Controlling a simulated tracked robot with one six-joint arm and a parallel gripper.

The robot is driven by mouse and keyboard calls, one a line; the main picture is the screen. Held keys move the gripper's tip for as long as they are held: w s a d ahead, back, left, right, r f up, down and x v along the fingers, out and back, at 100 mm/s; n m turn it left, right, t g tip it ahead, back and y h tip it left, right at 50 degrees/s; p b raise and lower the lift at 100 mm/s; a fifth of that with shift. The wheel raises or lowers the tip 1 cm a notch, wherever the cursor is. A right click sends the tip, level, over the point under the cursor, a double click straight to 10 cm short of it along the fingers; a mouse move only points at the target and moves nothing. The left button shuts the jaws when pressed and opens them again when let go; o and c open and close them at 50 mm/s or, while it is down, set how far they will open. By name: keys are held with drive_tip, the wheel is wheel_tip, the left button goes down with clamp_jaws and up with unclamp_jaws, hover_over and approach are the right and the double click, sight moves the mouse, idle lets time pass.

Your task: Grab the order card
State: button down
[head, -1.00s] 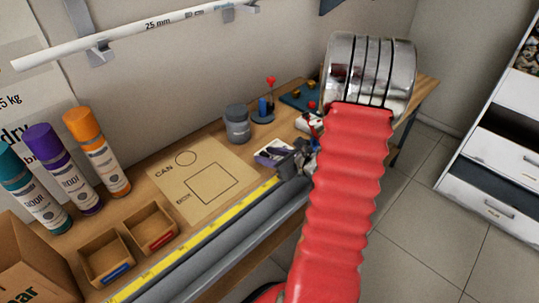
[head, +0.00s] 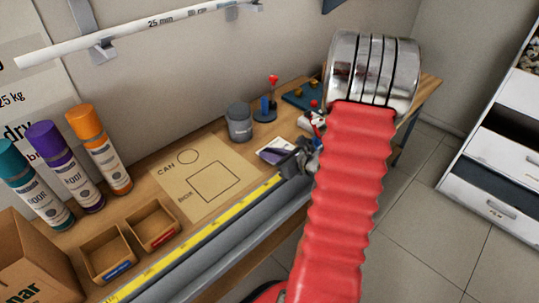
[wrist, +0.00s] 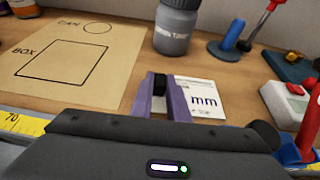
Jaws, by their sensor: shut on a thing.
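The order card (wrist: 207,98) is white with dark "mm" print and lies at bench level in the wrist view. My gripper (wrist: 166,88) has its purple fingers at the card's left part, shut on it. The fingers cover that part of the card. In the head view, the card (head: 277,146) shows as a small pale patch near the bench's front edge, with my gripper (head: 279,155) at it. My red arm sleeve stands just right of it.
A grey can (head: 239,122) stands behind the card. A marked cardboard mat (head: 211,180) lies to the left, with open bins (head: 107,255) and spray cans (head: 99,150) beyond. A yellow measuring strip (head: 205,232) runs along the front. A white device (wrist: 284,103) sits right of the card.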

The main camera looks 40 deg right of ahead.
wheel_tip(320, 180, up, 10)
idle(0.6)
idle(0.4)
drive_tip(key=shift+w, duration=0.1)
